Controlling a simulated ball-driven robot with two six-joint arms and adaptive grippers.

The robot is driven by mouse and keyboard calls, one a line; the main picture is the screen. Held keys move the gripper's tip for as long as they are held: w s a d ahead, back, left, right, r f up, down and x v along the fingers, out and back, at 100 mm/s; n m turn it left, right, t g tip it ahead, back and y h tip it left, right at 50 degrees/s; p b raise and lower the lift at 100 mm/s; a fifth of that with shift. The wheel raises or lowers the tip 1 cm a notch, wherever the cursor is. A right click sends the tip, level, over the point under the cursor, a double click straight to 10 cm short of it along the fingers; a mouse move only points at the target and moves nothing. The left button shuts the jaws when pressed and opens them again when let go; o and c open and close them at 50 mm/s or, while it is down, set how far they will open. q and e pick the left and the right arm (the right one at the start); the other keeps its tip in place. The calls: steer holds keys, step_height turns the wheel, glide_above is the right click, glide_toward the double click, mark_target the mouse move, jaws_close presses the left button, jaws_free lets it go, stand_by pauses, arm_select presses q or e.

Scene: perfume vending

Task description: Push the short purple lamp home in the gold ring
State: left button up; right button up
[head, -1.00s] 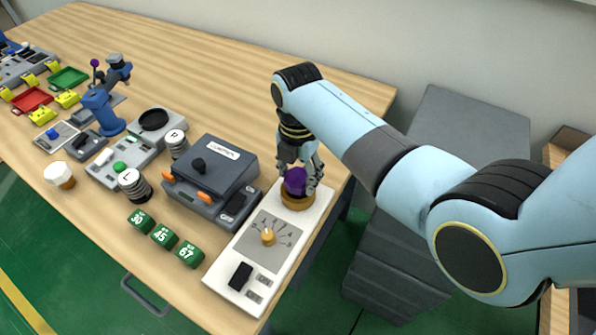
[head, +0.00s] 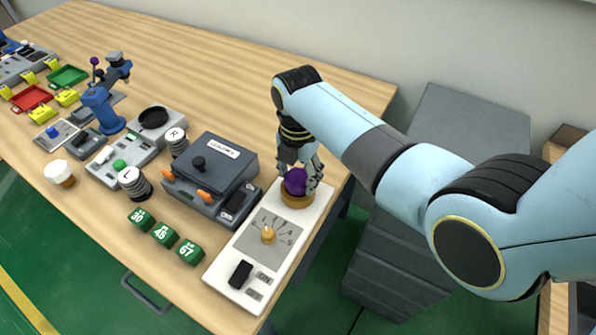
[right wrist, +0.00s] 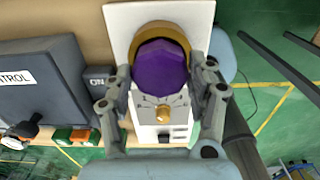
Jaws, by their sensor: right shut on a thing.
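The short purple lamp (head: 296,182) stands in the gold ring (head: 298,199) at the far end of the white panel (head: 226,283). My right gripper (head: 299,172) points down over it and is shut on the lamp, one finger on each side. In the right wrist view the lamp (right wrist: 160,66) shows from above as a faceted purple top between the fingers (right wrist: 162,88), with the gold ring (right wrist: 150,28) around its far edge. How deep the lamp sits in the ring is hard to tell. My left gripper is not in view.
The white panel has a gold knob (head: 268,235) and a black switch (head: 241,274). A dark grey box (head: 213,168) stands close to its left. Green numbered blocks (head: 164,236) lie near the front edge. The table's back is clear.

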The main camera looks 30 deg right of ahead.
steer(key=o, duration=1.4)
steer(key=shift+r+p, duration=0.45)
steer(key=shift+r, duration=3.05)
